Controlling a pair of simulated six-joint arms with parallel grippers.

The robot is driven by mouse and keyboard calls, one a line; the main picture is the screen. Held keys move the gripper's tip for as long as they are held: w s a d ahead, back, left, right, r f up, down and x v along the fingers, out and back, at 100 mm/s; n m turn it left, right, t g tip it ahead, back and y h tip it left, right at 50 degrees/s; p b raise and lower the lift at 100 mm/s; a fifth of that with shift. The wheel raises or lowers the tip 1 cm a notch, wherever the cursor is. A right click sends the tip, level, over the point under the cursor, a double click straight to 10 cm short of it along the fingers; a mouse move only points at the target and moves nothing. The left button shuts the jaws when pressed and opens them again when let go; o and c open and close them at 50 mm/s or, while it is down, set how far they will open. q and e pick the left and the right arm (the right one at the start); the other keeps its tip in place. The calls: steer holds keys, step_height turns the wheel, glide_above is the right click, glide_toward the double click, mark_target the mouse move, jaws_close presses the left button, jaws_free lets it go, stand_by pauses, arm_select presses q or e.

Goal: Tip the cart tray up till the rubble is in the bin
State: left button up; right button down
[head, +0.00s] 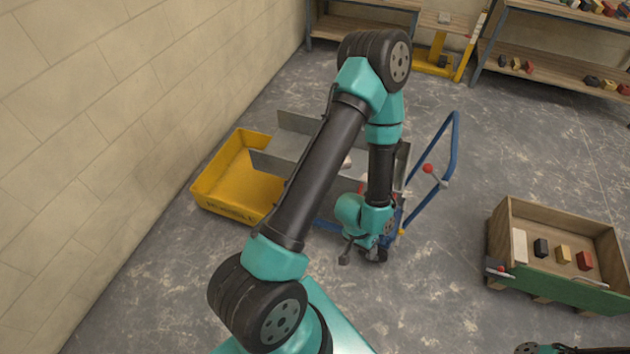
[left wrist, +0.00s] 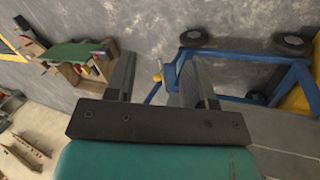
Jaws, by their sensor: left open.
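The cart has a blue frame with a tall blue handle (head: 452,150) and a red knob (head: 428,168). Its grey metal tray (head: 295,124) lies beside and partly over the yellow bin (head: 222,207), next to the wall. My left arm crosses in front of the tray and hides much of it; a small pale lump shows inside, other rubble is hidden. My left gripper (head: 358,256) is low at the cart's near side, open and empty. In the left wrist view, its two fingers (left wrist: 164,88) stand apart before the blue cart frame (left wrist: 240,55). My right gripper is out of view.
A wooden crate with a green front (head: 570,291) and several blocks stands at right. Shelves (head: 560,70) with small blocks and a yellow stand (head: 435,66) line the back. The left wall (head: 120,120) runs close to the bin. Grey floor between cart and crate is clear.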

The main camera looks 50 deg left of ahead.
arm_select(q)
steer(key=shift+c, duration=0.5)
steer(key=w+a+f+n+t+y, duration=0.1)
steer(key=w+a+f+n+t, duration=0.4)
steer(key=w+f+n+t, duration=0.25)
steer(key=a+f+n+t+y, duration=0.2)
steer(key=a+n+t+y, duration=0.2)
steer(key=a+n+t, duration=0.3)
steer(key=n, duration=0.4)
steer(key=shift+s+f+y, duration=0.25)
steer(key=shift+f+y, duration=0.05)
steer(key=shift+y, duration=0.1)
steer(key=x, duration=1.7)
steer(key=shift+w+d+r, duration=0.15)
steer(key=shift+w+r, duration=0.05)
steer(key=shift+w, duration=0.1)
